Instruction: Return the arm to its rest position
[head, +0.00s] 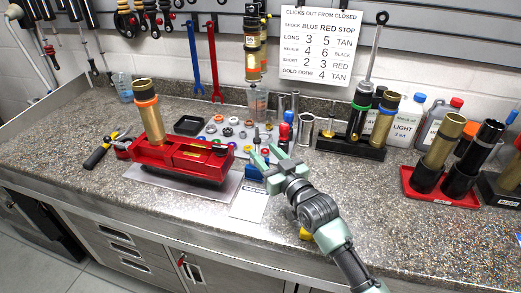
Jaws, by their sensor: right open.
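My right arm reaches in from the lower right over the counter's front edge. Its gripper (268,160) is open, with its pale green fingers spread and pointing up and left. It appears empty, just right of the red vise (185,157). The vise holds an upright gold shock body with an orange ring (149,115). A small blue item (251,173) lies beside the fingers, and I cannot tell if they touch. My left gripper is not in view.
A dark stand (350,148) with upright shock parts and a red tray (440,196) with gold and black cylinders occupy the right. Small parts (230,130) lie behind the gripper. A white card (249,205) lies near the front edge. The counter at front right (420,235) is clear.

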